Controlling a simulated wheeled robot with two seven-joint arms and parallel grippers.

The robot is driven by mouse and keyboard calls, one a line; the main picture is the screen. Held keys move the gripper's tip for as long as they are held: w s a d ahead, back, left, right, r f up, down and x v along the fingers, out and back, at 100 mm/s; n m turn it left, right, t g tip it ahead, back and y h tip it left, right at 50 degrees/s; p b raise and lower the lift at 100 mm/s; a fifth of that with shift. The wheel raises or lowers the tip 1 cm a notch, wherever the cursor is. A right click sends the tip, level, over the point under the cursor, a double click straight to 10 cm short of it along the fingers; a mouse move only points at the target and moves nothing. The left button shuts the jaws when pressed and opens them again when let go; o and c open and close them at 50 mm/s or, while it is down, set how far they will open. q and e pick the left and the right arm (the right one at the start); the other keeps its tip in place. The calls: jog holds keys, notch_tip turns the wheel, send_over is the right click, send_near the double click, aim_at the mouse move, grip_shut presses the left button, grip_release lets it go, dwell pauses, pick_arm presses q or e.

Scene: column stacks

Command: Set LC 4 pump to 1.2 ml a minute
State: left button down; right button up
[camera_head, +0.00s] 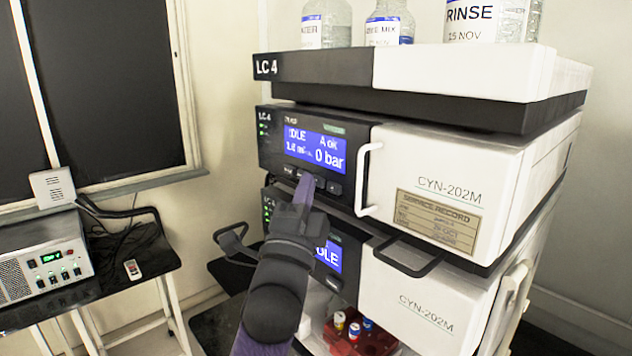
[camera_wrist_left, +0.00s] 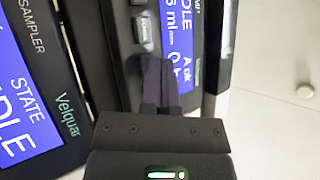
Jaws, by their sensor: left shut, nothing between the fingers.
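The LC 4 pump module (camera_head: 330,165) is in the upper part of the stack, under the bottle tray. Its blue screen (camera_head: 315,148) reads IDLE, A ok, 0 bar and a flow that looks like 1.6 ml/min. In the left wrist view the screen (camera_wrist_left: 177,45) shows turned sideways. A row of dark buttons (camera_wrist_left: 140,25) lies beside the screen. My left gripper (camera_head: 305,183) is shut and empty, its fingertips at the pump's front just below the screen. In the left wrist view the fingertips (camera_wrist_left: 157,65) overlap the button row's end; contact cannot be told. My right gripper is not in view.
A white pull handle (camera_head: 367,180) stands out right of the screen. The autosampler (camera_head: 330,255) sits below, with a red vial tray (camera_head: 350,340) lower down. Bottles (camera_head: 487,20) stand on top. A side table with an instrument (camera_head: 45,262) and a remote is at left.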

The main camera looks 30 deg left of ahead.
pick_arm(q)
jog(key=shift+w+d, duration=0.1)
jog(key=shift+w, duration=0.1)
jog(key=shift+s, duration=0.1)
dwell(0.4)
jog(key=shift+s+a+p, duration=0.3)
jog(key=shift+s+p, duration=0.05)
jog(key=shift+s, duration=0.35)
jog(key=s, duration=0.1)
jog(key=s+a+p, duration=0.1)
jog(key=s, duration=0.1)
jog(key=s+a, duration=0.1)
jog(key=shift+s, duration=0.3)
dwell(2.2)
